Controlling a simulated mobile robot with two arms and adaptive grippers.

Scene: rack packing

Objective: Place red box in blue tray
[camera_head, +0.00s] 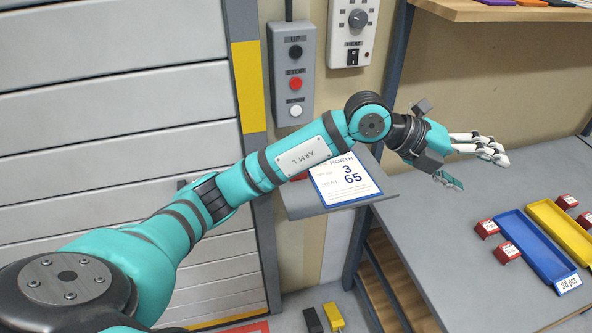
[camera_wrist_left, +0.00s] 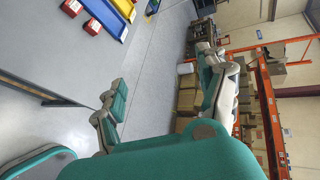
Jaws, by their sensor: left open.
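The blue tray (camera_head: 534,246) lies on the grey table at the right of the head view and looks empty. A red box (camera_head: 487,228) sits by its left long side, and a second red box (camera_head: 507,252) sits nearer. The left wrist view shows two red boxes (camera_wrist_left: 92,27) beside the blue tray (camera_wrist_left: 108,14) at the top left. My left gripper (camera_head: 480,168) is open and empty, above the table's back-left area, up and left of the boxes. Its spread fingers also show in the left wrist view (camera_wrist_left: 165,78). My right gripper is not in view.
A shelf (camera_head: 500,10) hangs above. A small stand with a sign (camera_head: 345,182) is left of the table (camera_head: 440,235), whose left part is clear.

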